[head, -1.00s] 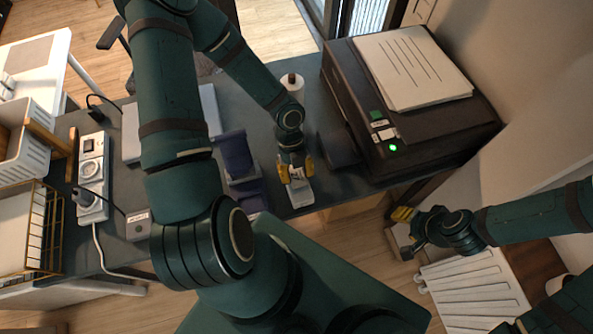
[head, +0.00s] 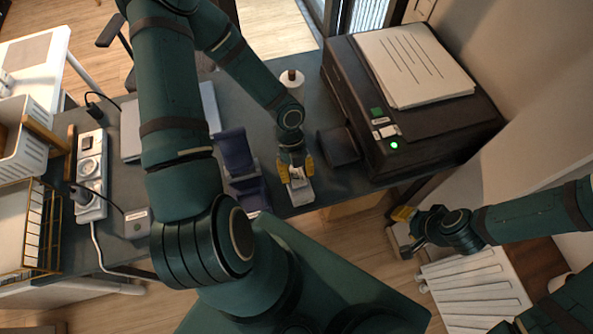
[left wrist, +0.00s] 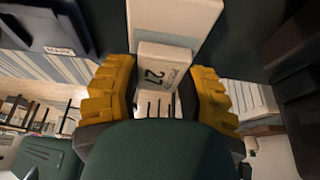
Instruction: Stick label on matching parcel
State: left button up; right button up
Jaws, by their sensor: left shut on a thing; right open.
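My left gripper (head: 296,174) has its yellow fingers around a small white block marked 27 (left wrist: 158,75), which also shows in the head view. It is low over the front edge of the dark table. A longer pale flat thing (left wrist: 180,18) lies just beyond the block in the left wrist view. I cannot tell whether the two touch. The same pale thing (head: 299,197) shows under the gripper in the head view. No parcel is clearly recognisable.
A black printer-like machine (head: 440,125) with paper on top stands at the right. A dark box (head: 338,146) sits beside it. A dark blue stand (head: 240,155) is left of my left gripper, and a white roll (head: 291,84) behind. A power strip (head: 90,172) lies farther left.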

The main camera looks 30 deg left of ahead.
aim_at(297, 174)
pick_arm(q)
jog(key=shift+f, duration=0.3)
dwell(0.4)
jog(key=o, duration=1.2)
jog(key=shift+p+v, duration=2.15)
jog(key=shift+v, duration=0.05)
jog(key=shift+p+v, duration=0.85)
jog(key=shift+s, duration=0.1)
jog(key=shift+s+d, duration=0.1)
